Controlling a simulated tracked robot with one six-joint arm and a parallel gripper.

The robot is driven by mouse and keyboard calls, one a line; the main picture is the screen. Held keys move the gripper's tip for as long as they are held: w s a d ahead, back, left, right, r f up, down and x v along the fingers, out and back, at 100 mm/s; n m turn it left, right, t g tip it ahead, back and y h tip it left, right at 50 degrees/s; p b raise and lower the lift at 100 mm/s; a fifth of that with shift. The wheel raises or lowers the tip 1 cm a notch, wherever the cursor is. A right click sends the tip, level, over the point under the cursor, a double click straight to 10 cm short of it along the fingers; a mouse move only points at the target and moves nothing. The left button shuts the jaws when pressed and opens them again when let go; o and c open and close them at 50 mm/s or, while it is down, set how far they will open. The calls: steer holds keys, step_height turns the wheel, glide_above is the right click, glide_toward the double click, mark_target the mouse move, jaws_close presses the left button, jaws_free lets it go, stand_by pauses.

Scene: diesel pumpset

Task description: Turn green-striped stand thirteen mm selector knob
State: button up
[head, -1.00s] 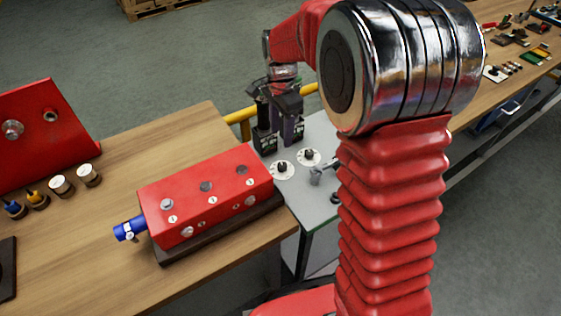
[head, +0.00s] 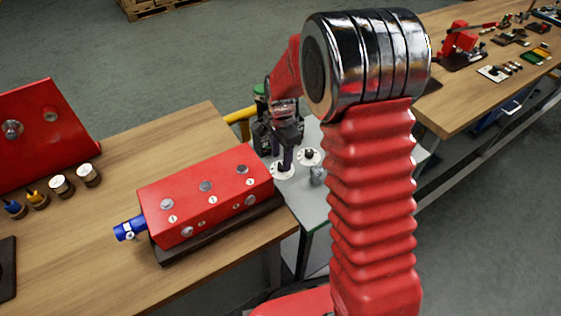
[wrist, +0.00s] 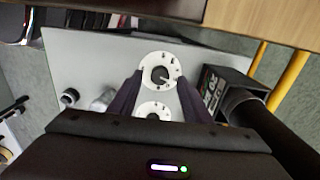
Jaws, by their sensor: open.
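The other dial (wrist: 153,108) is lower, between the fingers' bases. Contact with the knob cannot be told.
A red block (head: 190,197) with several buttons and a blue end is on the bench, close left of my gripper. A small grey fitting (head: 318,176) is on the stand's right. A black box (wrist: 225,85) and yellow rail (wrist: 288,82) are right in the wrist view.

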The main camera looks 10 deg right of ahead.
steer(key=shift+f, duration=1.35)
